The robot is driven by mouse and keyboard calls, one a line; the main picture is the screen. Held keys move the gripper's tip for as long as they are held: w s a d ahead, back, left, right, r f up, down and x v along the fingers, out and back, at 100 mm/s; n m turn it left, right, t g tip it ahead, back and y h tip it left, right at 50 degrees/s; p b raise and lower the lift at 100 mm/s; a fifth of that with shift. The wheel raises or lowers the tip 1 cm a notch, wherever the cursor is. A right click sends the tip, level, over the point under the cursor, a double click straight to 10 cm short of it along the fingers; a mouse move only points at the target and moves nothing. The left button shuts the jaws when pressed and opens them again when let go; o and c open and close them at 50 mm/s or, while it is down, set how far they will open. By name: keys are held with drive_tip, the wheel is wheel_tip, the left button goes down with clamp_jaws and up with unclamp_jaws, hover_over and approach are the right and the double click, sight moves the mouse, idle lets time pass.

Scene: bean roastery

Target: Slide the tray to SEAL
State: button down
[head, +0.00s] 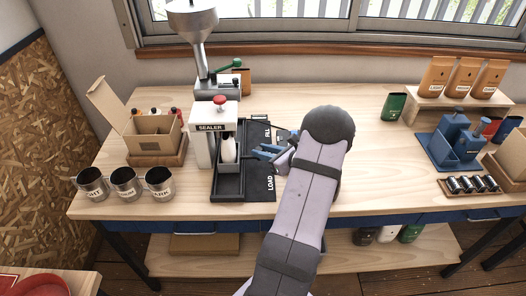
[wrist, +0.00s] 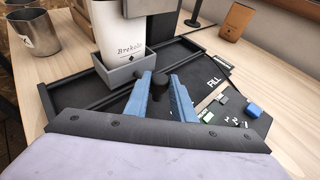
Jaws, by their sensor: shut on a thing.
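The grey box-shaped tray (wrist: 112,76) stands on a black track plate (wrist: 205,65) marked FILL. A white bag (wrist: 118,30) stands upright in the tray; it also shows in the head view (head: 228,149), under the white sealer (head: 201,150). My gripper (wrist: 163,82) has its blue fingers closed around a dark knob (wrist: 159,78) on the tray's near side. In the head view my gripper (head: 262,151) is just right of the bag, and LOAD and FILL show on the plate. No SEAL mark shows; the tray is partly hidden by the sealer there.
A metal hopper machine (head: 196,40) with a green-handled lever stands behind the sealer. Metal cups (head: 124,184) and a cardboard box (head: 150,137) stand at left. Blue holders (head: 452,145) and orange bags (head: 466,77) are at right.

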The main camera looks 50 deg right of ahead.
drive_tip(key=shift+w+d+f+b, duration=0.15)
drive_tip(key=shift+w+d+b, duration=0.45)
drive_tip(key=shift+w+d, duration=0.9)
drive_tip(key=c, duration=1.5)
unclamp_jaws()
drive_tip(key=shift+s+r, duration=0.15)
drive_tip(key=shift+r, duration=0.05)
drive_tip(key=shift+b+v, duration=1.25)
drive_tip(key=shift+v, duration=2.3)
drive_tip(key=shift+a, duration=0.1)
